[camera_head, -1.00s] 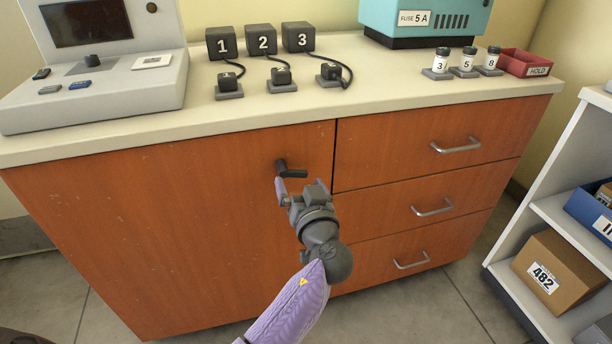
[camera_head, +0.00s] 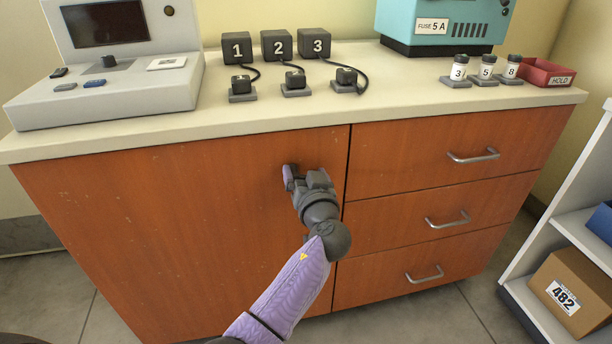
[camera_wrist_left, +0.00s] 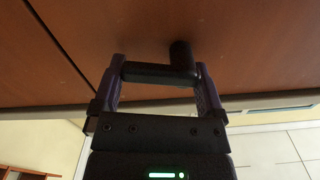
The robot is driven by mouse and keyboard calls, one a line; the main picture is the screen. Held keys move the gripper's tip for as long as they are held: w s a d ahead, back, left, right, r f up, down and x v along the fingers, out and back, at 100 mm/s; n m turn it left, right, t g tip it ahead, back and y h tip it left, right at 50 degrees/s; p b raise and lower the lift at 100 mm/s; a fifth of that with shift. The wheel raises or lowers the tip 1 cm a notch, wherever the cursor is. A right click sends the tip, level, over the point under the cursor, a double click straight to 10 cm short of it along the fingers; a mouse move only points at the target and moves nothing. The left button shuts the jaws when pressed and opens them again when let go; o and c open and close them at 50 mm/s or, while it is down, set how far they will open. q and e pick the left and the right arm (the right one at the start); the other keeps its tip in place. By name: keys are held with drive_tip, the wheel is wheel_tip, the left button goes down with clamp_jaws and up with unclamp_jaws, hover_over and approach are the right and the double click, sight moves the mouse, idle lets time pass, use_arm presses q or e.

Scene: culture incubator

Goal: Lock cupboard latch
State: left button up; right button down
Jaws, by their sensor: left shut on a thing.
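The cupboard door (camera_head: 170,230) is the orange-brown wooden panel on the left of the cabinet, and it looks closed. The black latch handle (camera_wrist_left: 160,73) shows in the left wrist view, with its post joining the door and its bar lying sideways between my fingers. My left gripper (camera_wrist_left: 160,85) is shut on the latch handle, with a purple finger at each end of the bar. In the head view my left gripper (camera_head: 305,178) is at the upper right of the door and hides most of the latch. My right gripper is not in view.
Three drawers (camera_head: 440,217) with metal handles are right of the door. The countertop (camera_head: 400,107) holds numbered black blocks (camera_head: 276,45), a grey console (camera_head: 125,95), a teal fuse unit (camera_head: 440,25), small jars and a red tray (camera_head: 548,72). A white shelf (camera_head: 575,225) stands at right.

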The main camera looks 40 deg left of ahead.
use_arm(q)
drive_tip(key=n+b, duration=0.2)
drive_tip(key=shift+f+b, duration=0.35)
drive_tip(key=shift+r+n, duration=0.35)
drive_tip(key=shift+n, duration=0.15)
drive_tip(key=shift+r, duration=0.15)
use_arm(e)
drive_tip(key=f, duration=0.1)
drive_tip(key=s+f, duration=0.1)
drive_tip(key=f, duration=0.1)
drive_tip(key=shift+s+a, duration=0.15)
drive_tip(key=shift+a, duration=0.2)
use_arm(q)
drive_tip(key=o, duration=0.9)
drive_tip(key=shift+r, duration=0.1)
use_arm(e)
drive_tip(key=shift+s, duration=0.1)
use_arm(q)
drive_tip(key=shift+s, duration=0.1)
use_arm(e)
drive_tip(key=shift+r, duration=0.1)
